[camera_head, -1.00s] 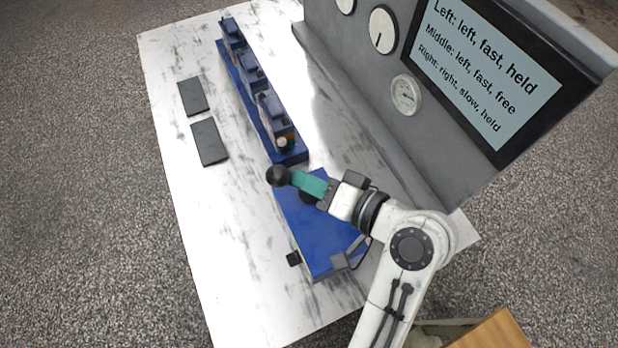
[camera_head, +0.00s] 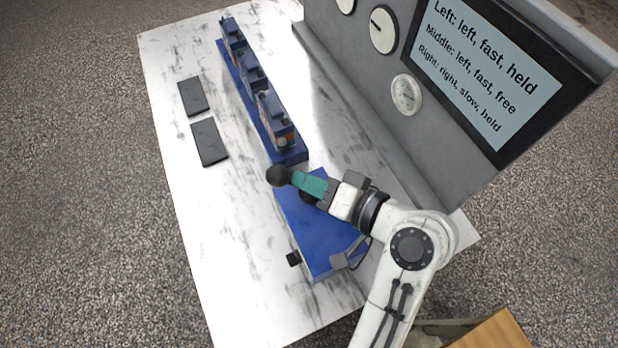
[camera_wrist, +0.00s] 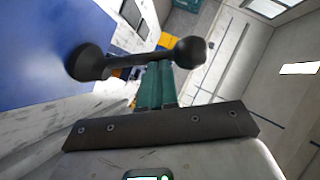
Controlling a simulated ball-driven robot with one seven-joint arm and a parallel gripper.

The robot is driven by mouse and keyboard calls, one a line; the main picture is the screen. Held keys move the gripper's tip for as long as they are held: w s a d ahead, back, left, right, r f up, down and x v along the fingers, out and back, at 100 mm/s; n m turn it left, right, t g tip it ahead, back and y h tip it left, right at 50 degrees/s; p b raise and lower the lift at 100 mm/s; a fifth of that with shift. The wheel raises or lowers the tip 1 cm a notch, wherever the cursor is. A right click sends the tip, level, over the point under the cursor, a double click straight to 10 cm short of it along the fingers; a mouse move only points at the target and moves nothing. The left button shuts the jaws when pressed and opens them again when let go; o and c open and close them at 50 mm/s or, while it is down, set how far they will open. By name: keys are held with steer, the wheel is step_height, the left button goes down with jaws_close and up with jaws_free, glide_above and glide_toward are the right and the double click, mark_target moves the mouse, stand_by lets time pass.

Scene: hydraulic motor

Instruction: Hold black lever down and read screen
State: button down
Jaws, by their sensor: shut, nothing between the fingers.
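The black lever has a ball knob (camera_head: 277,175) at the blue box's left edge. The screen (camera_head: 485,75) reads "Left: left, fast, held", "Middle: left, fast, free", "Right: right, slow, held".
The blue box (camera_head: 322,240) lies under my gripper. Several blue motor units (camera_head: 270,120) stand in a row on a blue base. Gauges (camera_head: 382,30) sit on the grey panel (camera_head: 400,140). Two dark plates (camera_head: 209,142) lie on the white table (camera_head: 225,230), whose left side is mostly clear.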

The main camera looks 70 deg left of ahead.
steer(key=b+v, duration=0.1)
steer(key=v, duration=0.9)
steer(key=shift+w+d+b, duration=0.2)
steer(key=shift+d+b, duration=0.1)
steer(key=shift+b, duration=0.1)
steer(key=shift+r, duration=0.15)
steer(key=w+d+f+m+t+h, duration=0.2)
steer(key=w+d+f+m+t, duration=0.15)
steer(key=d+f, duration=0.55)
steer(key=w+d+f+m+t+h, duration=0.1)
steer(key=w+d+f+m+t, duration=0.1)
steer(key=d+f+m+t, duration=0.65)
steer(key=s+d+f+h, duration=0.1)
steer(key=s+d+h, duration=0.2)
steer(key=d, duration=0.6)
steer(key=s+d+f+m+g+h, duration=0.1)
steer(key=s+d+h, duration=0.2)
steer(key=d, duration=0.6)
steer(key=s+d+f+g+h, duration=0.1)
steer(key=s+d+h, duration=0.2)
steer(key=d, duration=0.6)
steer(key=s, duration=0.2)
steer(key=shift+s+d+f, duration=0.35)
steer(key=shift+d+f, duration=0.05)
steer(key=shift+a, duration=0.15)
